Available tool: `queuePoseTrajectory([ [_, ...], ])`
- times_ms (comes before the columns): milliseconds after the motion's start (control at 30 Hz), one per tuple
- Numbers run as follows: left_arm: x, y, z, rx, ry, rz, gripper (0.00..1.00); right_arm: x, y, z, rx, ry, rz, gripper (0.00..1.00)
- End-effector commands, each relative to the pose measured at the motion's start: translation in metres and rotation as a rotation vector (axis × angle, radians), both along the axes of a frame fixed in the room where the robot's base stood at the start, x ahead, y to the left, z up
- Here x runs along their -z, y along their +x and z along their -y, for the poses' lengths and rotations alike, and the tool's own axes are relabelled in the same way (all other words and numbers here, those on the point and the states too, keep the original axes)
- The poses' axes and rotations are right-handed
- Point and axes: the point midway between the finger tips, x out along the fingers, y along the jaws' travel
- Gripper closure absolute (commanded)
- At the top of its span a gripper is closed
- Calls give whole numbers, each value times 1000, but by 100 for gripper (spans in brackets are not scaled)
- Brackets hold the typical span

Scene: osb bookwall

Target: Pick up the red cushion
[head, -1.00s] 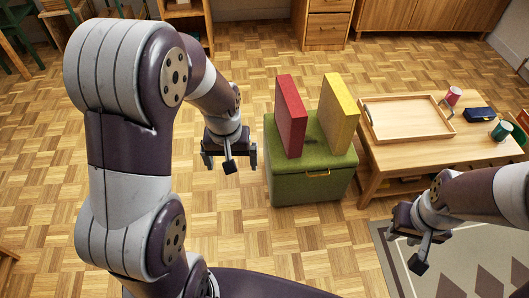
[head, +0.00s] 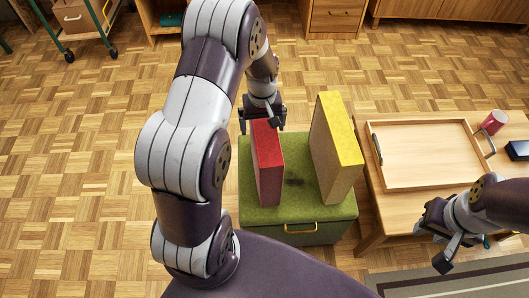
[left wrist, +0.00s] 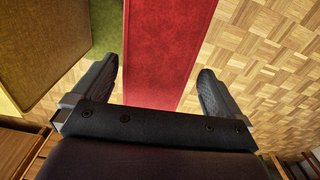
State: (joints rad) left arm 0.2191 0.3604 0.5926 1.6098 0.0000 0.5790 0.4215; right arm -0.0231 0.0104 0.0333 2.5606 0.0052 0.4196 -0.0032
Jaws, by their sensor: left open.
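The red cushion (head: 267,165) stands upright on the left part of a green storage ottoman (head: 262,215). My left gripper (head: 262,122) is at the top far end of the cushion, open. In the left wrist view, the red cushion (left wrist: 168,50) runs between the two spread fingers of the left gripper (left wrist: 158,80), with a gap on each side. Whether the fingers reach past its edge is hard to tell. My right gripper (head: 442,240) hangs over the table's near side, away from the cushion; its jaw state is unclear.
A yellow cushion (head: 335,145) stands upright to the right of the red one on the ottoman, with a gap between. A wooden table (head: 395,205) at right bears a tray (head: 425,186), a red mug (head: 494,122) and a dark blue item (head: 518,149). The floor left is clear.

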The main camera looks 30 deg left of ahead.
Motion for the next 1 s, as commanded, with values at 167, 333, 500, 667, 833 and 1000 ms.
queuePoseTrajectory([
  [167, 28, -2, 6, 2, -1, -3, 0, 14, 0, 0, 0, 0, 0, 64],
  [333, 53, -2, 7, 1, -1, -1, 0, 21, 0, 0, 0, 0, 0, 64],
  [500, 51, -1, 7, 1, 1, 1, 0, 19, 0, 0, 0, 0, 0, 64],
  [667, 51, -2, 7, 1, 1, 1, 49, 19, 0, 0, 0, 0, 1, 64],
  [833, 51, -1, 7, 1, 0, 1, 85, 19, 0, 0, 0, 0, 1, 64],
  [1000, 49, -1, 7, 1, 0, 2, 85, 18, 0, 0, 0, 0, 0, 64],
])
